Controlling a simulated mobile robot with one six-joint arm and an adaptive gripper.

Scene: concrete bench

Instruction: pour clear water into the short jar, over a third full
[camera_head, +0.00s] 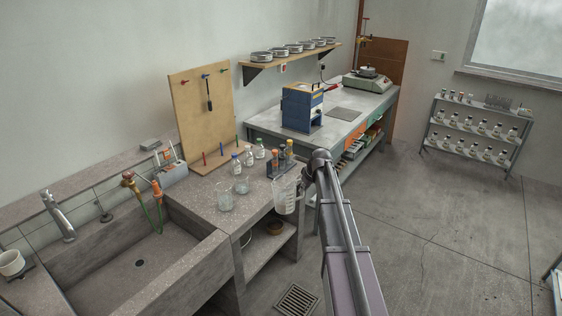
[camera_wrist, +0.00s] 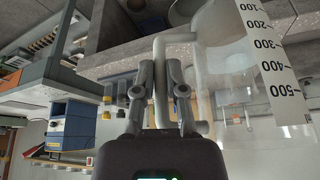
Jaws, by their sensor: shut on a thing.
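My gripper (camera_wrist: 160,88) is shut on the upright handle of a clear measuring jug (camera_wrist: 225,85), whose white scale strip shows marks from 100 to 500. In the head view the jug (camera_head: 286,196) hangs by the bench's front right corner and looks roughly upright. The wrist hides most of my gripper there. I cannot make out a water level in the jug. Two clear glass vessels stand on the bench left of the jug: a wider one (camera_head: 225,198) near the sink and a smaller one (camera_head: 241,185) behind it. I cannot tell which is the short jar, or their contents.
Several capped bottles (camera_head: 248,156) and a rack with orange-topped tubes (camera_head: 280,166) stand behind the glass vessels. The sink (camera_head: 125,262) with its taps lies to the left. A blue device (camera_head: 302,107) stands on the far bench.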

